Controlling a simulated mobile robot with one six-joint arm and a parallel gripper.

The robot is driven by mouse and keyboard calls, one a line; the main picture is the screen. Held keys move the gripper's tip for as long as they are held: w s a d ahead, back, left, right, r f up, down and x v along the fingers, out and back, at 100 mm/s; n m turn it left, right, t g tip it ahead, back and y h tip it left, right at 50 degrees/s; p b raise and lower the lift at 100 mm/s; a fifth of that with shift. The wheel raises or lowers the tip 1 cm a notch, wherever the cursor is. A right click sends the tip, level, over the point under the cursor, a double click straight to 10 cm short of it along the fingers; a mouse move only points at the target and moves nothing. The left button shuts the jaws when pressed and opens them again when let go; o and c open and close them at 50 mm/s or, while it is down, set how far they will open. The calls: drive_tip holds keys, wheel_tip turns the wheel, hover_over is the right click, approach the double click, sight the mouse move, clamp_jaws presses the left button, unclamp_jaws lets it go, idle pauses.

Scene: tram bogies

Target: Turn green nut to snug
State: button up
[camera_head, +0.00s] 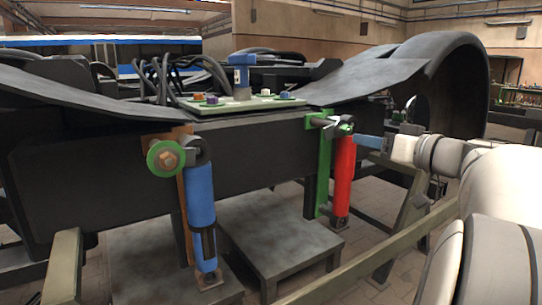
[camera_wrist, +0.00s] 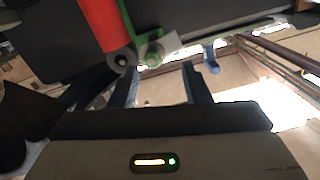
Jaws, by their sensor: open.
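A red damper (camera_head: 343,180) hangs at the beam's right end beside a green bracket (camera_head: 323,175). The wrist view shows the red damper (camera_wrist: 103,25) with a dark eye at its end and a small green ring-shaped part (camera_wrist: 151,52), probably the green nut, beside it. My gripper (camera_head: 358,138) is at the damper's upper mount. In the wrist view my gripper (camera_wrist: 160,76) has its fingers apart, with the green part beyond the gap between them. I see nothing held. Whether a finger touches the nut cannot be told.
A blue damper (camera_head: 201,200) with a green disc (camera_head: 165,158) around an orange centre hangs at the left. A plate (camera_head: 245,104) on the beam carries several small coloured parts. Grey platforms (camera_head: 280,240) stand below. A pale rail (camera_head: 375,250) runs in front.

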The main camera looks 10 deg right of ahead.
sight(348, 130)
drive_tip(key=shift+t, duration=0.4)
drive_tip(key=x, duration=0.4)
drive_tip(key=d+x, duration=0.1)
drive_tip(key=x, duration=0.2)
drive_tip(key=shift+w+d+r+b, duration=0.1)
drive_tip(key=shift+w+r+b, duration=0.2)
drive_tip(key=shift+b, duration=0.1)
drive_tip(key=shift+c, duration=0.5)
